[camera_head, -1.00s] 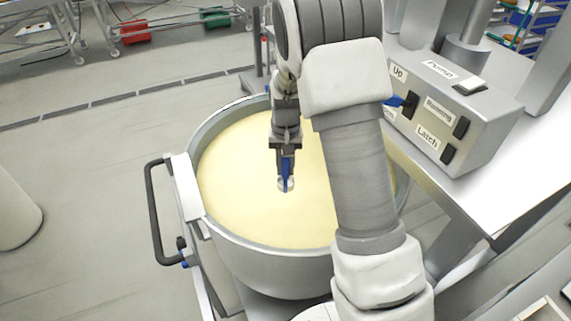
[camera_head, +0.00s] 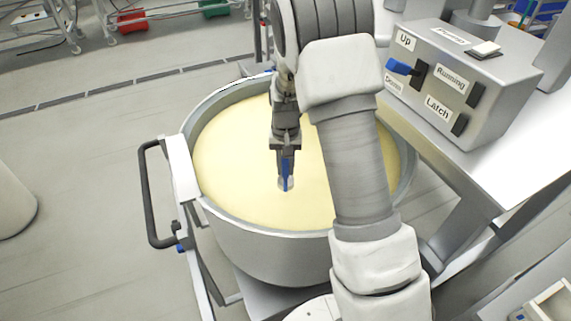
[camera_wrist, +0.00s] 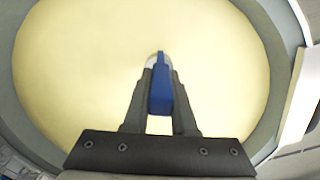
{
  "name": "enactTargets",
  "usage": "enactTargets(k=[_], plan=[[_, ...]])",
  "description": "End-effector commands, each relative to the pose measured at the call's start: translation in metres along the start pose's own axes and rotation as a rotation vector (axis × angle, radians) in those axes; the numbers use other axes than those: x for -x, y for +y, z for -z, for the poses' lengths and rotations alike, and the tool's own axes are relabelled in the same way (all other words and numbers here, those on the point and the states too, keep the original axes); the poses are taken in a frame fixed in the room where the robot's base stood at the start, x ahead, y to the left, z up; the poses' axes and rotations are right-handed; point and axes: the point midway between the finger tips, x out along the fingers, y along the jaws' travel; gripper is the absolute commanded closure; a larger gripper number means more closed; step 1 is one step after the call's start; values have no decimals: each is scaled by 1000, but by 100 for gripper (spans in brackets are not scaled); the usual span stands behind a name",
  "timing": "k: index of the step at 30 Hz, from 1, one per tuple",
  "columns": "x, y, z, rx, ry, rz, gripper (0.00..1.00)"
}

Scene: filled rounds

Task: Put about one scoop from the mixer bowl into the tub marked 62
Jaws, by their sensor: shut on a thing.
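The mixer bowl (camera_head: 265,240) is a large grey metal bowl, filled with a pale yellow mass (camera_head: 235,165) that has a smooth, level surface. It also fills most of the wrist view (camera_wrist: 230,85). My gripper (camera_head: 286,165) hangs over the middle of the bowl, pointing down. It is shut on the blue handle of a scoop (camera_head: 286,178), which also shows between the fingers in the wrist view (camera_wrist: 160,92). The scoop's pale end lies at or just above the yellow surface; I cannot tell which, nor whether it holds anything. The tub marked 62 is not in view.
A control box (camera_head: 450,85) labelled Up, Running and Latch stands on the bench at right, with a blue lever (camera_head: 400,67). A black handle (camera_head: 150,195) sticks out left of the bowl. Open floor (camera_head: 85,180) lies at left. A tray edge (camera_head: 545,300) shows bottom right.

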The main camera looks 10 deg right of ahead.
Motion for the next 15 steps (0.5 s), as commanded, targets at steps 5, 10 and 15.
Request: enactTargets(k=[5,10,15], plan=[[-20,0,0,0,0,0,100],[-35,0,0,0,1,0,100],[-51,0,0,0,0,0,100]])
